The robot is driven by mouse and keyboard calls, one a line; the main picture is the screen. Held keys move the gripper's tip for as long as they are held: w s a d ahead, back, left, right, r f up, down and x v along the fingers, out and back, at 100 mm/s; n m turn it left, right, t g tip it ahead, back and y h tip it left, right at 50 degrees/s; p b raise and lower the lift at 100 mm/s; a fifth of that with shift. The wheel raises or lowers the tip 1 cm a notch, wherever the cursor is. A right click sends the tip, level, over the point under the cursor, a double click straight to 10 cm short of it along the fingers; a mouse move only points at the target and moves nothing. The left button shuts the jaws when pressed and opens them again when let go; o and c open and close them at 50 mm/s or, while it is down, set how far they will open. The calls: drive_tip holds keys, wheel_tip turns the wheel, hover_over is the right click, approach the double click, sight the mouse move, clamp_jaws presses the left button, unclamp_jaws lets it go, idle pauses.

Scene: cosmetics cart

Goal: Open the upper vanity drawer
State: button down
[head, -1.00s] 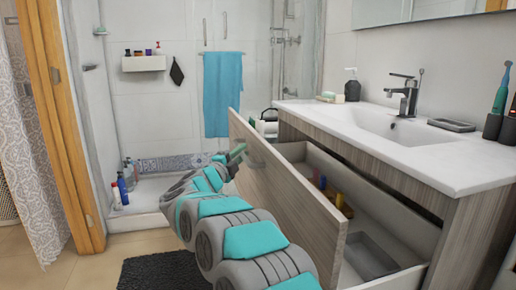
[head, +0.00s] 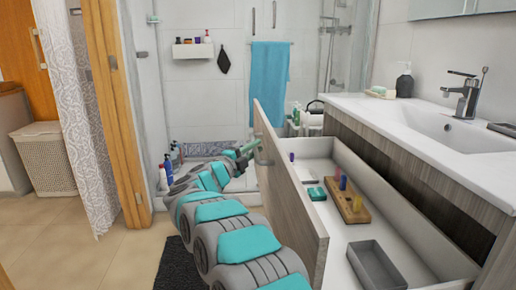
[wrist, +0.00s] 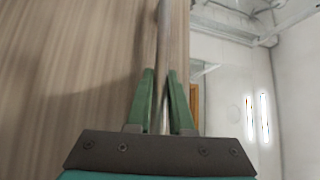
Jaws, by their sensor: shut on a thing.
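The upper vanity drawer is pulled well out, and its wood-grain front (head: 290,200) stands away from the cabinet. Its white inside shows in the head view. My gripper (head: 250,146) is at the far upper part of the drawer front, on its outer side. In the wrist view my gripper's green fingers (wrist: 160,100) are shut on the metal bar handle (wrist: 163,40), one finger on each side of it. The wood-grain front (wrist: 80,70) fills the left of that view.
In the drawer are a wooden block (head: 346,200) with colored items, a grey tray (head: 376,268) and a small green item (head: 317,193). The white sink counter (head: 420,140) is at right. A dark mat (head: 180,268) lies on the floor. Floor at left (head: 60,240) is clear.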

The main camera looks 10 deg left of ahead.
drive_tip(key=c, duration=0.8)
unclamp_jaws()
drive_tip(key=shift+a, duration=0.1)
drive_tip(key=b+v, duration=0.1)
drive_tip(key=v, duration=0.6)
drive_tip(key=shift+s, duration=0.35)
drive_tip(key=shift+a+f, duration=0.15)
